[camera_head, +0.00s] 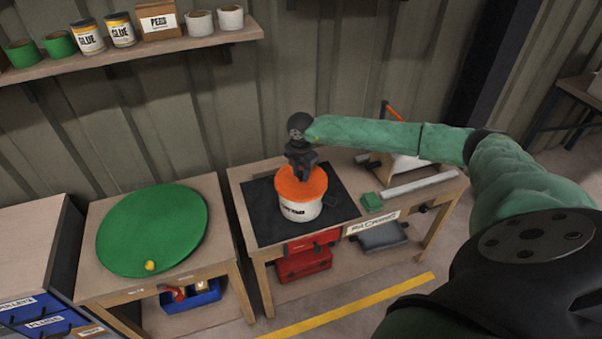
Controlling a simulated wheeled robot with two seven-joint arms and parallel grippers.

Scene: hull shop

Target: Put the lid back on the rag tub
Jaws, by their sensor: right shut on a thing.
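The rag tub (300,211) is a white round bucket with dark lettering, standing upright on the black mat (262,222) of the middle workbench. The orange lid (312,188) covers the tub's top in this view. It looks about level and lined up with the tub; I cannot tell whether it is fully seated or slightly above the rim. My right gripper (301,173) points down from above and is shut on the lid's top; its fingertips are partly hidden. My left gripper is not in view.
A green round board (152,230) with a yellow ball (150,266) is on the left bench. A wall shelf (150,48) holds several cans and a box. The mat around the tub is clear.

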